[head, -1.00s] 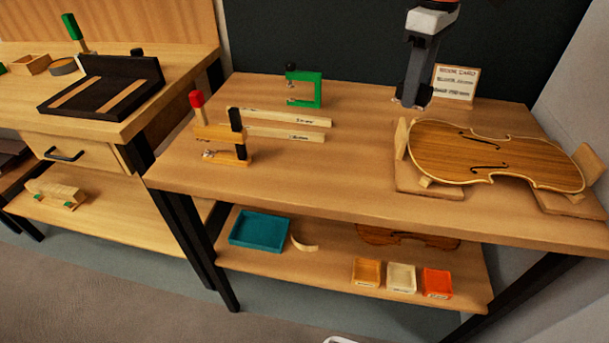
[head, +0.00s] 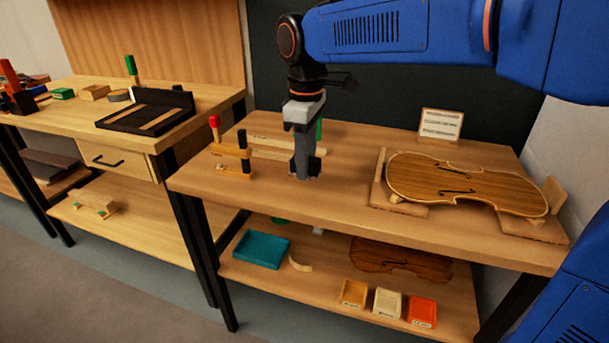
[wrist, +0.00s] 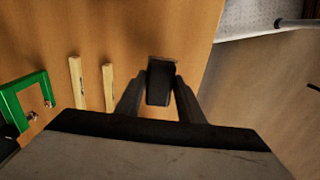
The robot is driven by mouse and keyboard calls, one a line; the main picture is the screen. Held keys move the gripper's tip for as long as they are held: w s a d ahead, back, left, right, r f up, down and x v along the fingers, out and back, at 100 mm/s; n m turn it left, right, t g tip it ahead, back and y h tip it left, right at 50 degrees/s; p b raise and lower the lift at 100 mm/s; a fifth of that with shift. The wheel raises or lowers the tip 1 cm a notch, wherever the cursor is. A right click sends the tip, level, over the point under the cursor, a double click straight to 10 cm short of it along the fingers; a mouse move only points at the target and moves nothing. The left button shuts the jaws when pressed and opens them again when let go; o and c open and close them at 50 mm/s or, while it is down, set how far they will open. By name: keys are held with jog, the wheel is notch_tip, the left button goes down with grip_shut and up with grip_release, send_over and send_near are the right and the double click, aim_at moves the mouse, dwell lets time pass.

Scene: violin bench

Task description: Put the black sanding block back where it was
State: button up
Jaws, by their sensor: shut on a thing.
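The black sanding block (wrist: 160,84) is between the fingertips of my gripper in the wrist view. My gripper (wrist: 160,78) is shut on it, with one finger on each side. The block is hard to tell from the dark fingers there. I cannot tell whether the block touches the bench top.
A violin body (head: 465,183) rests on cradles at right, with a card (head: 441,125) behind. The bench front is clear.

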jog(key=shift+f, duration=1.85)
jog(key=o, duration=1)
jog(key=shift+f, duration=0.1)
notch_tip(320, 180, up, 12)
jog(key=shift+r, duration=0.15)
